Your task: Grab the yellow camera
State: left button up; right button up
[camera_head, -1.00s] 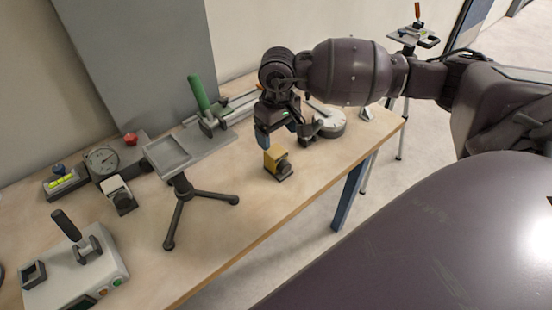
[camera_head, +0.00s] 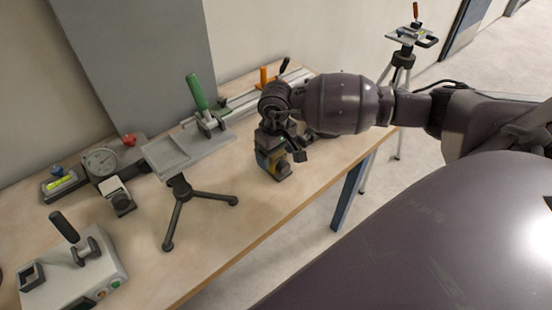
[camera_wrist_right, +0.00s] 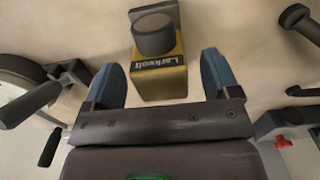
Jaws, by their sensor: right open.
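The yellow camera (camera_head: 264,161) stands on the wooden table near its front edge, partly hidden by my right gripper (camera_head: 270,150) in the head view. In the right wrist view the yellow camera (camera_wrist_right: 158,75) shows a dark round lens and a black label. My right gripper (camera_wrist_right: 163,82) is open there, with one blue finger on each side of the camera's near end. I see a gap on each side, so the fingers do not appear to press on it. My left gripper is not in view.
A grey tripod stand (camera_head: 182,195) stands left of the camera. A green-handled clamp (camera_head: 197,95) and rail lie behind. A control box with a lever (camera_head: 75,270) is at the front left. Bare table lies between tripod and camera.

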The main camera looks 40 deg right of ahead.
jog(key=shift+r, duration=0.1)
jog(key=c, duration=1.3)
